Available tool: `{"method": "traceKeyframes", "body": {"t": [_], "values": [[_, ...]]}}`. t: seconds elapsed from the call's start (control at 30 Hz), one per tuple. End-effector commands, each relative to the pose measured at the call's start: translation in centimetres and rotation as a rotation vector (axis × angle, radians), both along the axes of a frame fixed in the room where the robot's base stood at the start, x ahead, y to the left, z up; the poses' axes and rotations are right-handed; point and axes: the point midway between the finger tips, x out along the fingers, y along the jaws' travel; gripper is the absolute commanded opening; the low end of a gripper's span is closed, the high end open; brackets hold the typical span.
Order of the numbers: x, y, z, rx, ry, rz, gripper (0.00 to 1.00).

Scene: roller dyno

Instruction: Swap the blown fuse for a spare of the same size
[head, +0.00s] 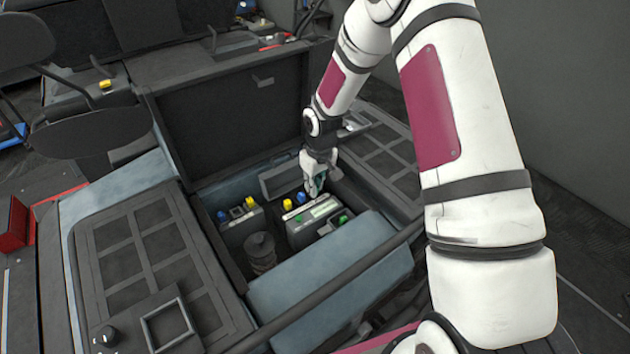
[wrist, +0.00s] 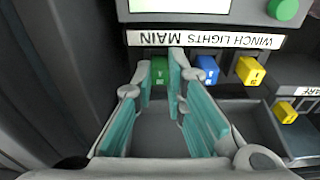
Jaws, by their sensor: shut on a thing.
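My gripper (wrist: 160,72) has its teal-padded fingers closed around a green fuse (wrist: 159,71) below the MAIN end of an upside-down label strip. The fuse appears to be at its slot; I cannot tell whether it is fully seated. Beside it to the right are a blue fuse (wrist: 207,70) under LIGHTS and a yellow fuse (wrist: 250,71) under WINCH. Another yellow fuse (wrist: 285,111) sits lower right by a partly hidden label. In the head view my gripper (head: 314,190) reaches into the open bay at the fuse box (head: 300,236). No fuse visibly looks blown.
The fuse box has a pale display (wrist: 180,6) and a green button (wrist: 283,9). A second box (head: 240,226) with blue and yellow pieces and a dark ribbed cylinder (head: 261,250) stand left of it. The raised lid (head: 235,115) and bay walls enclose the space closely.

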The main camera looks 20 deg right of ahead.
Motion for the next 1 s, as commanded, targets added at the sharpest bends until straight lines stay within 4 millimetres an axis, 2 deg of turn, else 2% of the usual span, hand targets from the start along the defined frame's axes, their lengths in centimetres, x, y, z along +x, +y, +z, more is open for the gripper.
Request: {"method": "traceKeyframes", "body": {"t": [0.47, 0.5, 0.57, 0.6, 0.87, 1.0], "values": [[0.03, 0.02, 0.05, 0.0, -0.001, 0.0, 0.02], [0.03, 0.02, 0.05, 0.0, -0.001, 0.0, 0.19], [0.03, 0.02, 0.05, 0.0, -0.001, 0.0, 0.33], [0.03, 0.02, 0.05, 0.0, -0.001, 0.0, 0.36], [0.04, 0.02, 0.09, 0.0, -0.001, 0.0, 0.36], [0.01, -0.02, 0.89, 0.001, -0.003, -0.001, 0.36]]}}
